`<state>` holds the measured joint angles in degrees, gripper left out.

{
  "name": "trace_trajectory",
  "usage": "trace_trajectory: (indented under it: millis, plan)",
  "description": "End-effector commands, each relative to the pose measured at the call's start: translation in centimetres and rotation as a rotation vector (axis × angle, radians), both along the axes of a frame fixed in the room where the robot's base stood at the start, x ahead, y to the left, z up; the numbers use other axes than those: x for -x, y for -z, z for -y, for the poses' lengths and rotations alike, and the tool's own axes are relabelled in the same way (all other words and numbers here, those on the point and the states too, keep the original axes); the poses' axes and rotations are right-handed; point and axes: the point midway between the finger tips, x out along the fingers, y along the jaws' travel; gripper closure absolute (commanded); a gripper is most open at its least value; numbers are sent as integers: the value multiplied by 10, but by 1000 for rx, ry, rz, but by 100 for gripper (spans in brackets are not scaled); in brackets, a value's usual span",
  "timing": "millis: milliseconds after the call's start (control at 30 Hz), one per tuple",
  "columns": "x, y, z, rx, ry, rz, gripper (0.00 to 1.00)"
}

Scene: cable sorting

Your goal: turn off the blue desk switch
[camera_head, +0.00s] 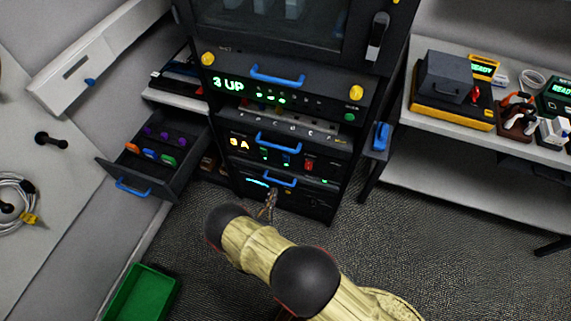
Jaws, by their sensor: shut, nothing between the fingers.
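A blue switch (380,137) on a dark mount sits at the left front edge of the right-hand desk (470,175), just right of the black rack. Whether it is on or off cannot be told at this size. My gripper (269,205) is small and partly hidden by my own arm. It is shut and empty in front of the rack's lowest unit, left of and below the switch, well apart from it.
The black rack (335,180) has blue handles and lit panels. An open drawer (115,160) with coloured plugs juts out at left. A green bin (135,300) stands on the floor at lower left. Devices stand on the right desk. The carpet at lower right is clear.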

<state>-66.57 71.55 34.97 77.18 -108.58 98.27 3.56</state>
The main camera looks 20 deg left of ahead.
Motion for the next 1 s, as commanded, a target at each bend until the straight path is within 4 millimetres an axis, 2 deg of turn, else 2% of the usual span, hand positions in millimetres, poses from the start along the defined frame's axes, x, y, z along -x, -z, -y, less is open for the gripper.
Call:
trace_trajectory:
  millis: [267,367,800,1000]
  plan:
    - [-10,-1,1,0,3,-1,100]
    - [-24,-2,3,-1,6,0,100]
    - [-107,-11,10,-2,5,0,100]
    - [-131,-15,12,0,4,-1,100]
